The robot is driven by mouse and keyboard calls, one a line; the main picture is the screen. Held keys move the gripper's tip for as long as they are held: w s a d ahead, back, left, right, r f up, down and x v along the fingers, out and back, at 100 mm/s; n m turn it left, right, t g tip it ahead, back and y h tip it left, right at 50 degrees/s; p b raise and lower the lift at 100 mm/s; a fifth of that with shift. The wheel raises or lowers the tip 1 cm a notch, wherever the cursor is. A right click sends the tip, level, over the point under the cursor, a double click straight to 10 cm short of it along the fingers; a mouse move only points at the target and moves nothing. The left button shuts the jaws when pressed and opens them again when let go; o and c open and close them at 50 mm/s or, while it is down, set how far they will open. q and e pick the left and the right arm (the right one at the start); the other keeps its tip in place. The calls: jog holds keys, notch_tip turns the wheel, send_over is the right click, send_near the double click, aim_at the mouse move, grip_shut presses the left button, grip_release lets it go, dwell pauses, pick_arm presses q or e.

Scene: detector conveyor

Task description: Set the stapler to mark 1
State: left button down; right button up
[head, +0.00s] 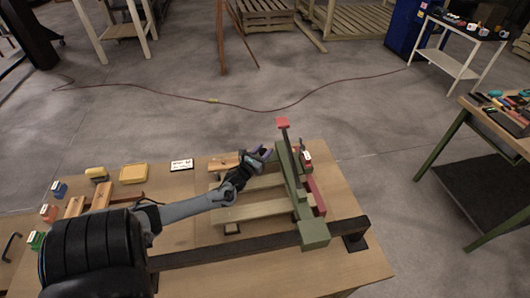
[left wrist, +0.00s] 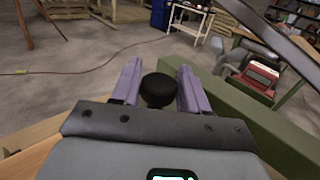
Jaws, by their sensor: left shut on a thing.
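My left gripper (head: 268,155) reaches from the left to the green frame (head: 290,180) on the wooden table. In the left wrist view its two purple fingers (left wrist: 158,85) are shut on a round black knob (left wrist: 158,90) beside the green bar (left wrist: 250,125). A lever with a red tip (head: 283,123) stands up from the frame. A small white label (head: 307,155) on a red part sits just right of it; its marking is too small to read. I cannot tell which thing is the stapler. My right gripper is not in view.
A dark rail (head: 240,252) crosses the table front. Blue (head: 59,189), orange (head: 47,213) and green (head: 36,240) blocks, a yellow tray (head: 133,174) and a white card (head: 181,165) lie at the left. Another workbench (head: 500,125) stands at the right, across open floor.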

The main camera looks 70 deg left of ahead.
pick_arm(q)
jog(key=c, duration=0.7)
grip_release()
jog(key=shift+s+d, duration=0.35)
jog(key=shift+s, duration=0.1)
jog(key=p+v, duration=0.1)
jog(key=v, duration=0.8)
jog(key=shift+s+d, duration=0.15)
jog(key=shift+s, duration=0.2)
jog(key=shift+r, duration=0.1)
